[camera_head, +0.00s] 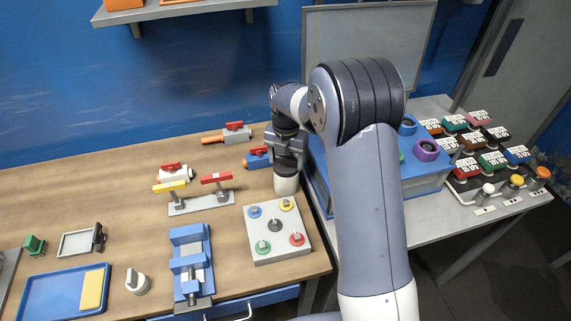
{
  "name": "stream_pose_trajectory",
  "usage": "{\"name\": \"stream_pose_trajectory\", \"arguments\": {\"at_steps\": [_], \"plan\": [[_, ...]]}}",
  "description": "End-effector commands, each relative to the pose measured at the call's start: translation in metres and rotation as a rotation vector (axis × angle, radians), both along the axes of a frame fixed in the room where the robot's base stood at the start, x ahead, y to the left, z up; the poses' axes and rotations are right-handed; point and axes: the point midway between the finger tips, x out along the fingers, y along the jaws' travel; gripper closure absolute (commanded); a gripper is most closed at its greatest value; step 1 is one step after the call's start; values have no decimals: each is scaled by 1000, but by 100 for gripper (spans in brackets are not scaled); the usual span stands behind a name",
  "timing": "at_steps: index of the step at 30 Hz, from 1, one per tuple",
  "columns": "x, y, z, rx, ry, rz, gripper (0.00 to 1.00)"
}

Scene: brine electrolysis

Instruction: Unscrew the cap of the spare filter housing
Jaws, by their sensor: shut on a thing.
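A white upright cylinder (286,184), which looks like the spare filter housing, stands near the back right of the wooden bench. My gripper (287,163) points down onto its top and is shut on its cap. The cap is mostly hidden by the dark fingers, so I cannot tell whether it is turned or seated on the threads. The housing looks upright.
A grey plate with coloured knobs (262,246) lies in front of the housing. A blue valve with a red handle (257,158) is close on its left. A two-lever valve stand (200,203) and a blue vise (191,270) stand further left. A blue box (425,182) is right.

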Motion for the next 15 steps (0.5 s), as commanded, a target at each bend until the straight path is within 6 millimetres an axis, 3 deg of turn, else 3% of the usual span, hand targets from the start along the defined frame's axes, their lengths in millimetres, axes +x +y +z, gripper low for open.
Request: {"name": "stream_pose_trajectory", "arguments": {"at_steps": [15], "plan": [[0,0,1,1,-1,468,60]]}}
